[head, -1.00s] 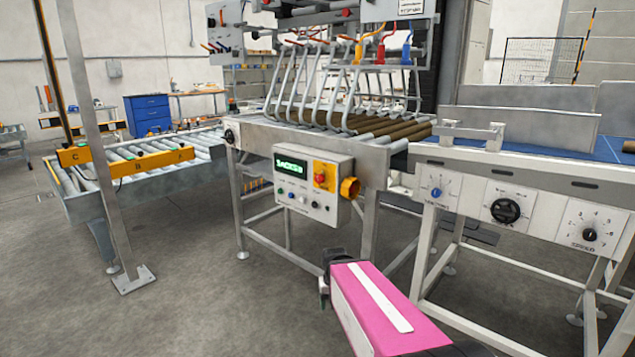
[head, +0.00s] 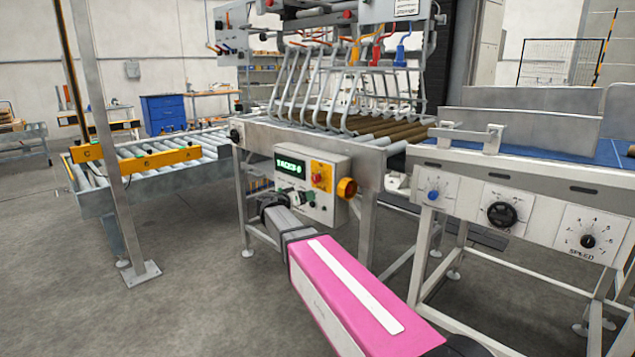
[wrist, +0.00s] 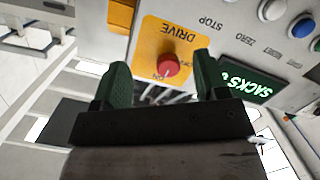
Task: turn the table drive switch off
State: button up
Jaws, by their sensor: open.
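The drive switch is a red knob (wrist: 168,66) on a yellow plate marked DRIVE, seen upside down in the wrist view, with an ON mark beside it. In the head view it shows as a red knob (head: 318,178) on the yellow plate of the grey control box (head: 322,213). My gripper (wrist: 160,80) is open, with its two dark green fingers on either side of the knob in the picture. I cannot tell whether they touch it. In the head view my gripper (head: 272,202) is at the lower left of the box, partly hidden by my wrist.
A green-lit SACKS display (wrist: 248,84) and several buttons share the box. The roller table (head: 300,140) stands above. A yellow-railed conveyor (head: 150,158) is at left. Bare floor lies at front left.

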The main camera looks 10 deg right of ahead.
jog(key=t+h, duration=0.1)
send_near(315, 180)
jog(key=x, duration=1.1)
jog(key=shift+w+f, duration=0.1)
jog(key=shift+f, duration=0.05)
jog(key=c, duration=0.9)
